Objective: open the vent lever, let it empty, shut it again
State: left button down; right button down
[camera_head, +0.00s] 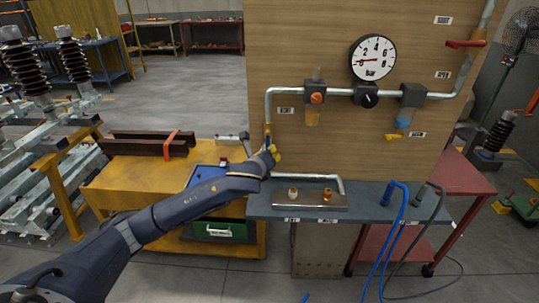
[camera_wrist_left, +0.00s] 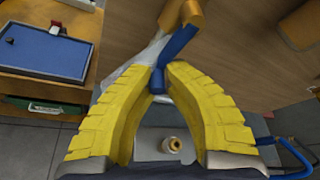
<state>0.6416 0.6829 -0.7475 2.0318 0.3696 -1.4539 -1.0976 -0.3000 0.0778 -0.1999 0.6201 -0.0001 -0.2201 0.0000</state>
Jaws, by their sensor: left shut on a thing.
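The vent lever is a blue handle (camera_wrist_left: 178,50) on a brass-coloured valve body (camera_wrist_left: 190,14) in the left wrist view. In the head view this valve (camera_head: 267,129) sits at the lower end of the left pipe drop on the wooden panel. My left gripper (camera_head: 271,152) has yellow fingers, shut on the lower end of the blue lever; the fingertips (camera_wrist_left: 157,76) meet around it. The round gauge (camera_head: 373,58) marked bar has its red needle pointing left, near the low end. My right gripper is not in view.
A grey shelf (camera_head: 365,205) below the panel carries a metal block (camera_head: 312,203) with two brass-coloured fittings. Blue and grey hoses hang at its right. A red lever (camera_head: 465,43) is at upper right. A yellow bench (camera_head: 128,180) with a blue tray (camera_head: 203,176) stands left.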

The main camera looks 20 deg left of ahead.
pick_arm(q)
jog(key=shift+w+a+y, duration=0.1)
jog(key=shift+a+y, duration=0.2)
jog(key=shift+a, duration=0.25)
jog(key=c, duration=1.4)
grip_release()
jog(key=shift+a+r, duration=0.1)
jog(key=shift+r, duration=0.05)
jog(key=shift+o, duration=0.2)
jog(key=shift+d, duration=0.35)
jog(key=shift+s, duration=0.2)
jog(key=v, duration=1.1)
jog(key=shift+s+a, duration=0.15)
jog(key=shift+s, duration=0.2)
jog(key=shift+r, duration=0.1)
